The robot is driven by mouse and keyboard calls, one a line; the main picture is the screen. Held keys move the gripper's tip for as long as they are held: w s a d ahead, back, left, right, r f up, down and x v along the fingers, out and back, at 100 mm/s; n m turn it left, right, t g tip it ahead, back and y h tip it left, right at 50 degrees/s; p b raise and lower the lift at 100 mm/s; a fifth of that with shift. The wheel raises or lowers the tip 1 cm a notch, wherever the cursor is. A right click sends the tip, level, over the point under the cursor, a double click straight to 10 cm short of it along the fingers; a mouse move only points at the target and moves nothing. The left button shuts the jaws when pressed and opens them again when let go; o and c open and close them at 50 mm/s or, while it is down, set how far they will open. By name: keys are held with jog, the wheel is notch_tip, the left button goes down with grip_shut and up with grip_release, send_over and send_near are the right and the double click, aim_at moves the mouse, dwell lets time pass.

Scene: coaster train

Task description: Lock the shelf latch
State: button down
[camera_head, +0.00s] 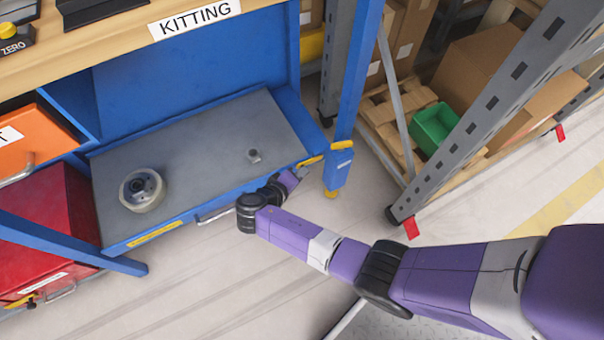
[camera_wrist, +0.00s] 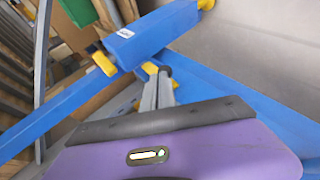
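The shelf latch is a blue block with a white label (camera_head: 340,168) at the front right corner post of the blue bench's lower shelf. A yellow lever (camera_head: 310,161) reaches left from it along the shelf edge. The latch block (camera_wrist: 128,42) also shows large in the wrist view, with yellow parts at its ends. My gripper (camera_head: 303,172) is just below and in front of the lever. In the wrist view my gripper's grey fingers (camera_wrist: 158,78) are close together. Their tips overlap a small yellow piece (camera_wrist: 150,68) beside the block. Whether they touch or grip it is unclear.
Right of the post stands a grey rack (camera_head: 480,125) with cardboard boxes and a green bin (camera_head: 433,127). Floor in front is clear.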

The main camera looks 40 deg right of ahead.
jog(key=shift+a+f, duration=0.1)
jog(key=shift+f, duration=0.2)
dwell(0.4)
jog(key=shift+r, duration=0.1)
